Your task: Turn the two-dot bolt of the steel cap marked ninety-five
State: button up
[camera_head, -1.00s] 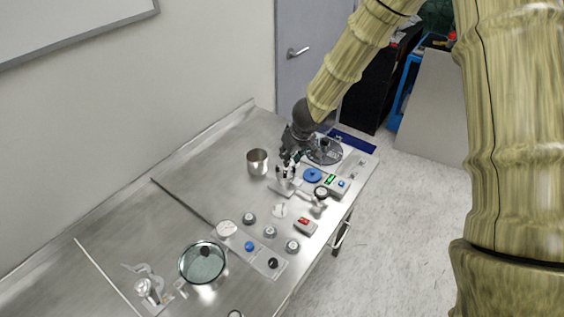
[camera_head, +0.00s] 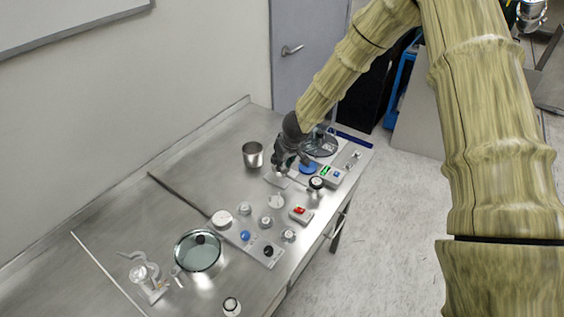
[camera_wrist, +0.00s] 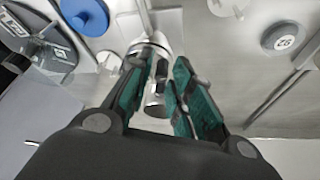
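My gripper (camera_head: 284,165) is low over the right part of the steel table. In the wrist view its green-padded fingers (camera_wrist: 162,98) stand apart on either side of a shiny steel cylinder-shaped piece (camera_wrist: 155,84), with a gap visible. Three grey round caps stand in the head view: one left (camera_head: 245,207), one middle (camera_head: 265,222), one right (camera_head: 288,235). A grey cap (camera_wrist: 283,42) at the upper right of the wrist view bears a two-digit mark, too small to read surely. I cannot make out any bolt dots.
Near the gripper are a blue knob (camera_head: 308,168), a dark round disc (camera_head: 322,146), a box with a green display (camera_head: 330,176) and a steel cup (camera_head: 253,154). A red-switch box (camera_head: 300,214), a glass-lidded pot (camera_head: 198,252) and a clear fixture (camera_head: 146,274) stand closer.

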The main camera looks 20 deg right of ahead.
jog(key=shift+w+a+f, duration=0.15)
jog(key=shift+w+f, duration=0.05)
jog(key=shift+w, duration=0.05)
jog(key=shift+w+f, duration=0.15)
jog(key=shift+w, duration=0.05)
jog(key=shift+c, duration=1)
jog(key=shift+s, duration=0.1)
grip_shut()
jog(key=shift+m+h, duration=0.3)
jog(key=shift+m, duration=0.5)
jog(key=shift+o, duration=1)
grip_release()
jog(key=shift+s, duration=0.1)
jog(key=shift+r, duration=0.25)
